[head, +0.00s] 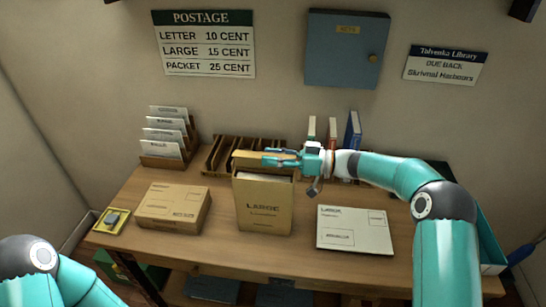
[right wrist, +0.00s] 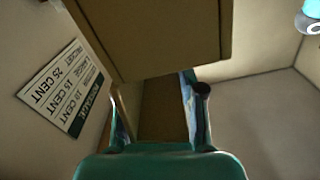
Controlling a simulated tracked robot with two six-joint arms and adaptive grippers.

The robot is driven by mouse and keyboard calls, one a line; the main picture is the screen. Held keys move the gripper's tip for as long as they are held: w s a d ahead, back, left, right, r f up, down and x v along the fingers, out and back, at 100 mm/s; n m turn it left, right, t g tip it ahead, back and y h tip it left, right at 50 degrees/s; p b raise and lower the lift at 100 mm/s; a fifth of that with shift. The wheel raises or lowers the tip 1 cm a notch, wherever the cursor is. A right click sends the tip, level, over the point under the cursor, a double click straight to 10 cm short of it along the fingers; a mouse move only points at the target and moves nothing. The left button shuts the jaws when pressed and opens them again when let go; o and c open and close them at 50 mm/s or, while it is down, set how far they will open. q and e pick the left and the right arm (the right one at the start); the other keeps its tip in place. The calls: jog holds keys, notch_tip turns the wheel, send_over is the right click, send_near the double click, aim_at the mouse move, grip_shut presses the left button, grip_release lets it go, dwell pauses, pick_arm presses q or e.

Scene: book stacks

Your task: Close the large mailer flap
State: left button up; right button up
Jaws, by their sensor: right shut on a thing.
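The large mailer (head: 263,212), a tan upright envelope marked LARGE, stands near the middle of the desk. Its flap (head: 246,157) is raised at the top back edge, and a pale strip of contents shows in the mouth below it. My right gripper (head: 279,158) reaches in from the right and is shut on the flap near its right part. In the right wrist view, brown card (right wrist: 160,105) lies between the fingers and a broad brown panel (right wrist: 150,35) fills the top. My left arm shows at the lower left, its gripper outside the view.
A cardboard parcel (head: 173,207) is left of the mailer and a white LARGE envelope (head: 354,230) lies to its right. Behind are a letter rack (head: 165,140), a wooden slotted rack (head: 218,157) and upright books (head: 353,130).

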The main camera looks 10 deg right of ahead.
jog(key=shift+s+f+n+b, duration=0.2)
jog(key=shift+n+b, duration=0.2)
jog(key=shift+b, duration=0.2)
jog(key=n+b, duration=0.1)
jog(key=s+n+b, duration=0.1)
jog(key=n+b, duration=0.1)
jog(key=b, duration=0.1)
jog(key=shift+s+a+f, duration=0.15)
jog(key=shift+a+f, duration=0.1)
jog(key=shift+f, duration=0.05)
jog(key=shift+s+a+f+n+b, duration=0.1)
jog(key=shift+s+n+b, duration=0.2)
jog(key=shift+n+b, duration=0.55)
jog(key=shift+s+a+f+n+b, duration=0.1)
jog(key=shift+s+n+b, duration=0.15)
jog(key=shift+n+b, duration=0.55)
jog(key=o, duration=1.1)
jog(key=shift+d+r, duration=0.1)
jog(key=v, duration=1.2)
